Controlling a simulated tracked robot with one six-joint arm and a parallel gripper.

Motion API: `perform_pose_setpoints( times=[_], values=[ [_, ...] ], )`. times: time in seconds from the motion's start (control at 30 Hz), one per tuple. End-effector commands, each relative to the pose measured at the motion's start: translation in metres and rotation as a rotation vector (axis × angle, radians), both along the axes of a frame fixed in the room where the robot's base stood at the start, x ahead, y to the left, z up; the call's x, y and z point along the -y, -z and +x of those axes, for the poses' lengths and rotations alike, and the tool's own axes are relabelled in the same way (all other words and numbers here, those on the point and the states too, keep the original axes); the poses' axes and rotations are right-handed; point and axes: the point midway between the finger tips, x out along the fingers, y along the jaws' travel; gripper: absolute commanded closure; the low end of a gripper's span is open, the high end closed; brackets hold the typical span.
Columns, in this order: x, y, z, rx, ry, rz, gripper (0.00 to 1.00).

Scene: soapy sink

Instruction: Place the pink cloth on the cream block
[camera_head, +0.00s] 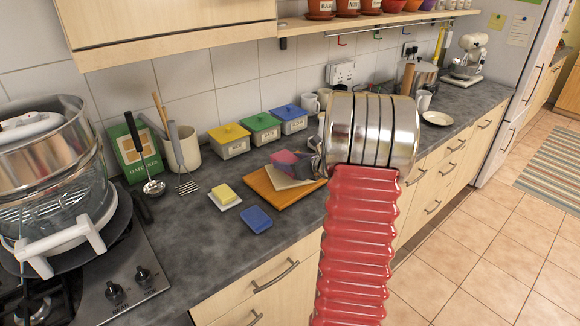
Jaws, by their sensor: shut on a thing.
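The pink cloth (283,157) is at the jaws of my gripper (311,163), which is shut on it. My red arm and metal wrist hide much of the jaws. The cloth appears just above the cream block (287,181), with a darker grey-purple patch below the pink part. I cannot tell whether the cloth touches the block. The cream block lies flat on an orange-brown board (272,196), and its right end is partly hidden by my gripper.
A blue sponge-like block (256,220) and a yellow block (225,194) on a white dish (229,206) lie left of the board. Lidded tubs (265,131) stand behind. A utensil pot (183,150) and steamer (45,165) stand left.

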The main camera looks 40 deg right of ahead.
Motion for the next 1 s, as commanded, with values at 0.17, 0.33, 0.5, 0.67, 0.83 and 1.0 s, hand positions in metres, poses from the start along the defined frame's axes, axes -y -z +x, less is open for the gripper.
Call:
perform_pose_setpoints(
  times=[0.17, 0.33, 0.5, 0.67, 0.83, 1.0],
  values=[
    [0.000, 0.018, 0.000, 0.000, 0.000, 0.000, 0.68],
    [0.000, 0.019, 0.000, 0.001, 0.000, -0.001, 0.68],
    [-0.001, 0.020, 0.001, 0.000, -0.001, 0.000, 0.68],
    [-0.001, 0.021, 0.001, 0.000, -0.001, -0.001, 0.37],
    [-0.001, 0.021, 0.001, 0.000, -0.001, -0.001, 0.27],
    [-0.001, 0.020, 0.001, 0.000, -0.002, 0.000, 0.27]
  ],
)
